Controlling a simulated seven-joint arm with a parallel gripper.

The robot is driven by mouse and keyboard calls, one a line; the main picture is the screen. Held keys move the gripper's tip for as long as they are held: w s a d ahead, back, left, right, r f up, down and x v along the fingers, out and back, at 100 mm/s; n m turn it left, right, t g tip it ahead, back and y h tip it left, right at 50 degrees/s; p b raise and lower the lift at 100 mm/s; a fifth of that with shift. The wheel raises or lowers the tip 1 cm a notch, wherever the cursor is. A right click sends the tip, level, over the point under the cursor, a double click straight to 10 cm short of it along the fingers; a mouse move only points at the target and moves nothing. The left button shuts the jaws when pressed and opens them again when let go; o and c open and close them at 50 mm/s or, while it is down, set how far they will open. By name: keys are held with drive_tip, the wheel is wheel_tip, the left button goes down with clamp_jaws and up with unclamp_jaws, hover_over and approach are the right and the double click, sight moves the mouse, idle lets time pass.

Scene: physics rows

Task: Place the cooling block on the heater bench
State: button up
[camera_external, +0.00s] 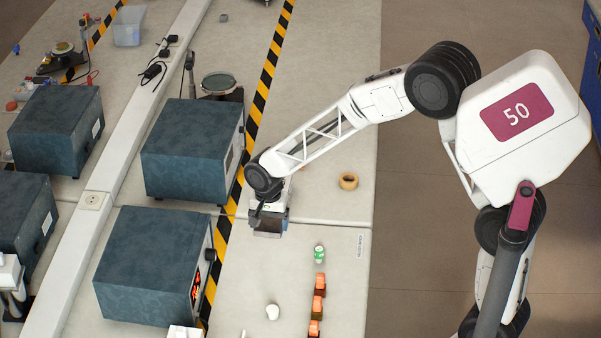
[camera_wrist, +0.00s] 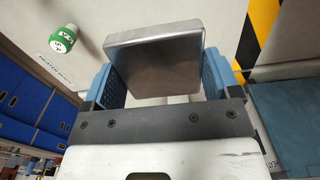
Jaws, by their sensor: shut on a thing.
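My gripper (camera_external: 268,218) is over the pale bench (camera_external: 340,285), to the right of the black-and-yellow striped line. In the wrist view, the blue-padded fingers of my gripper (camera_wrist: 164,76) are shut on a smooth grey metal block, the cooling block (camera_wrist: 155,48). One pad is on each side of it. In the external view the block (camera_external: 268,234) is partly hidden under the wrist. I cannot tell whether it touches the bench. A small printed label (camera_external: 361,245) sits near the bench's right edge; its text is too small to read surely there.
A green-and-white can (camera_external: 319,254), several orange blocks (camera_external: 319,284) and a white cup (camera_external: 272,312) stand in front. A tape roll (camera_external: 348,181) lies behind, to the right. Dark blue boxes (camera_external: 190,150) stand left of the striped line. Bare bench surrounds my gripper on the right.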

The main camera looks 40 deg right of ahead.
drive_tip(key=r, duration=0.1)
hover_over(258, 277)
idle(0.9)
drive_tip(key=shift+f, duration=3.15)
drive_tip(key=shift+f, duration=1.85)
drive_tip(key=shift+f, duration=0.1)
drive_tip(key=o, duration=1)
drive_tip(key=shift+f, duration=0.1)
